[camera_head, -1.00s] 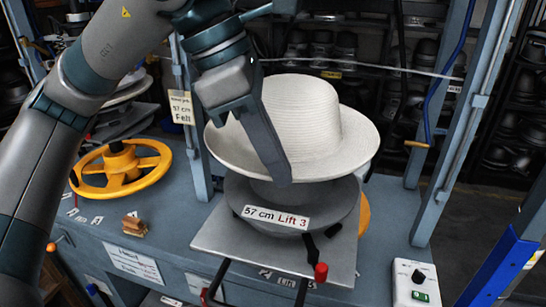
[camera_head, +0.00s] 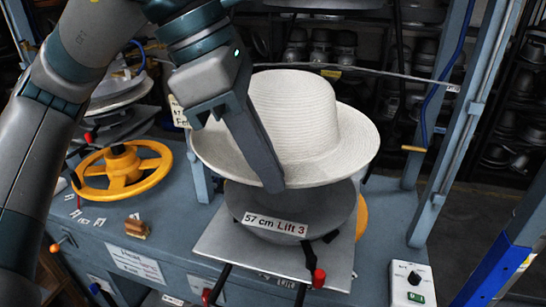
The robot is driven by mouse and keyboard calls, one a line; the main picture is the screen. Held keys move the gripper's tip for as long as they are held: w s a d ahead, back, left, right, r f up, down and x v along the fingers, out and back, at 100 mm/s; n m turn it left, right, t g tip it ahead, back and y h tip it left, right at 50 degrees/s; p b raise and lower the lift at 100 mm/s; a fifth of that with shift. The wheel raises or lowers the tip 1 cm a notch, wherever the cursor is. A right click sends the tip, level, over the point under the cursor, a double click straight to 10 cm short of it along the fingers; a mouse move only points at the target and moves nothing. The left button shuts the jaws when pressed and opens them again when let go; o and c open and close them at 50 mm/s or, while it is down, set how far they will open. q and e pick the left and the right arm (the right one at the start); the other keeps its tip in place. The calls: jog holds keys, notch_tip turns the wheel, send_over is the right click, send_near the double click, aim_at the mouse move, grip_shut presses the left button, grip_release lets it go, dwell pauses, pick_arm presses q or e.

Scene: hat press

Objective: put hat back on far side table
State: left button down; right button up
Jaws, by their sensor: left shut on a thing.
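The white wide-brimmed hat (camera_head: 295,118) is over the grey press mould labelled "57 cm Lift 3" (camera_head: 290,212), its crown up. My left gripper (camera_head: 262,180) comes in from the upper left and is shut on the hat's front-left brim. One finger lies in front of the hat; the other finger is largely hidden. The brim stands a little above the mould's grey rim, tilted slightly; whether the hat still touches the mould cannot be told. My right gripper is not in view. No separate side table can be made out.
A yellow handwheel (camera_head: 122,170) stands on the blue press bench at left, by a second mould stack. Blue frame posts (camera_head: 462,130) rise at right, near a white control box (camera_head: 413,282). Shelves of dark moulds (camera_head: 505,140) fill the back. A red-knobbed lever (camera_head: 318,275) sits in front.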

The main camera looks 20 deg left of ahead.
pick_arm(q)
jog(key=s+r+b, duration=0.2)
jog(key=s, duration=1)
jog(key=shift+s+a+b, duration=0.15)
jog(key=shift+a+b, duration=0.05)
jog(key=shift+b, duration=0.15)
jog(key=shift+s+f, duration=0.1)
